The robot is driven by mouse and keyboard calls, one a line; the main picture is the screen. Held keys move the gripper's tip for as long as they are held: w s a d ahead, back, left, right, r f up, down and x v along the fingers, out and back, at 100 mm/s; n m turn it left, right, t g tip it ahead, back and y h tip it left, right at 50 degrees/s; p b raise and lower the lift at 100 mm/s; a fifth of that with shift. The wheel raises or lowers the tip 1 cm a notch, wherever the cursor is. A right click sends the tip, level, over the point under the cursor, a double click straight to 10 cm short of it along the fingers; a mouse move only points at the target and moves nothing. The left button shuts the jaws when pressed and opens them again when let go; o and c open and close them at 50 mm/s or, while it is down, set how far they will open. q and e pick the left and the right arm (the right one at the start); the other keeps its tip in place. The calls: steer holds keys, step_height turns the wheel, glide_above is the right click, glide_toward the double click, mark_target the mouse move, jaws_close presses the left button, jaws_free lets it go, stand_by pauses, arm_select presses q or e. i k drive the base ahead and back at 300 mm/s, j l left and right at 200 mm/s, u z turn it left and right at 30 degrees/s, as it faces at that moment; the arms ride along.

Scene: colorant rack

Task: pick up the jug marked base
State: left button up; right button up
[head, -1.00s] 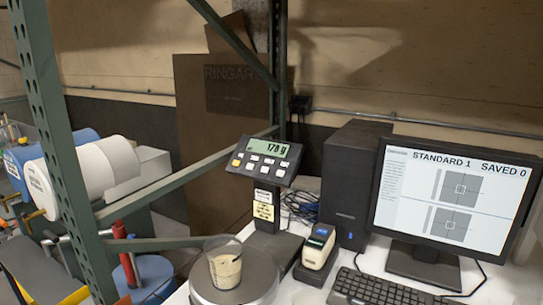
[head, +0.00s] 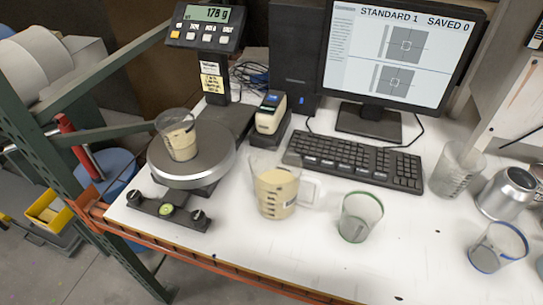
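A clear jug (head: 272,188) with a handle on its right side stands upright on the white table, right of the scale. It holds cream-coloured liquid and has dark marks on its side, too small to read. It is the only handled jug I can make out as holding liquid. Neither of my grippers shows in the head view, so nothing is seen touching the jug.
A cup of cream liquid (head: 178,137) stands on the scale (head: 205,172), whose display reads 178 g. A keyboard (head: 355,160) lies behind the jug. A green-rimmed cup (head: 358,217), blue-rimmed cup (head: 497,247), clear beaker (head: 455,170) and metal can (head: 508,193) stand to the right.

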mark_target(276, 172)
steer(key=k+l+z, duration=0.2)
steer(key=k, duration=0.3)
steer(key=k+l+z, duration=0.25)
steer(key=k, duration=0.25)
